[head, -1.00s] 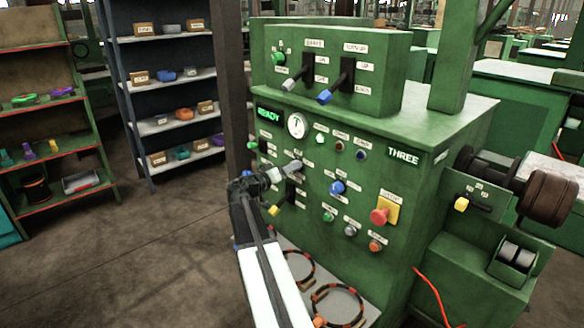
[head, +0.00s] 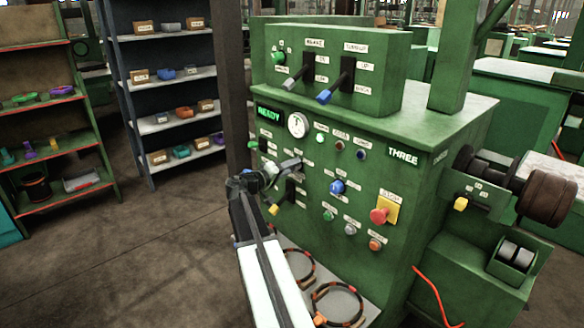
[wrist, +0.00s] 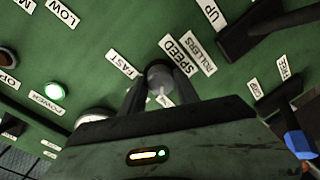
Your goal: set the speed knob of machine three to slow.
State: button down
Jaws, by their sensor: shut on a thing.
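Machine three is the green cabinet with a THREE label (head: 403,157) on its front. My gripper (head: 286,166) is at the left part of its front panel. In the wrist view my gripper (wrist: 152,88) is shut on the round grey speed knob (wrist: 160,76), one finger on each side. The SPEED label (wrist: 174,55) is just above and right of the knob, and the FAST label (wrist: 122,65) is to its left. A small label below the knob is mostly hidden by a finger. I cannot tell clearly which way the knob points.
A yellow-tipped lever (head: 274,209) is just below my gripper. A blue knob (head: 337,187) and a red stop button (head: 380,215) are farther right. A green READY display (head: 269,114) is above. In the wrist view a blue-tipped lever (wrist: 298,143) is at lower right.

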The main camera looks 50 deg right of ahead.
jog(key=shift+a, duration=0.1)
jog(key=c, duration=0.9)
grip_release()
jog(key=a, duration=0.7)
jog(key=shift+a+r, duration=0.25)
jog(key=shift+a, duration=0.15)
jog(key=shift+w, duration=0.1)
